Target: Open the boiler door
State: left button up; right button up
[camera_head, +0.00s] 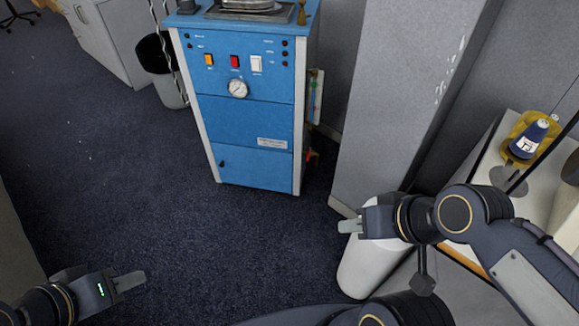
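The boiler (243,120) is a blue cabinet with pale side edges, standing on the dark carpet at the top centre. Its upper panel carries orange, red and white switches and a round gauge (238,89). A lower blue panel (252,166), which looks like the door, sits flush and has a small dark knob (222,163) at its left. My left gripper (138,281) is at the lower left, well apart from the boiler. My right gripper (345,226) is in front of and to the right of the boiler, apart from it. Neither gripper's finger gap can be made out.
A grey pillar (400,90) stands right of the boiler. A white cylinder (375,255) is below my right gripper. A table (490,165) with a blue-and-yellow spool (529,139) is at the right. A bin (168,88) stands behind left. The carpet (190,230) in front is clear.

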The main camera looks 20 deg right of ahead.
aim_at(262, 168)
jog(key=z, duration=0.15)
jog(key=i+j+z, duration=0.1)
jog(key=i+j, duration=0.35)
jog(key=j, duration=0.25)
jog(key=i+j+z, duration=0.15)
jog(key=i+j, duration=0.25)
jog(key=j, duration=0.3)
jog(key=i+j+z, duration=0.15)
jog(key=j, duration=0.2)
jog(key=i+j, duration=0.25)
jog(key=j, duration=0.15)
jog(key=i+j+z, duration=0.15)
jog(key=j, duration=0.25)
jog(key=i+j, duration=0.15)
jog(key=j, duration=0.25)
jog(key=z, duration=0.05)
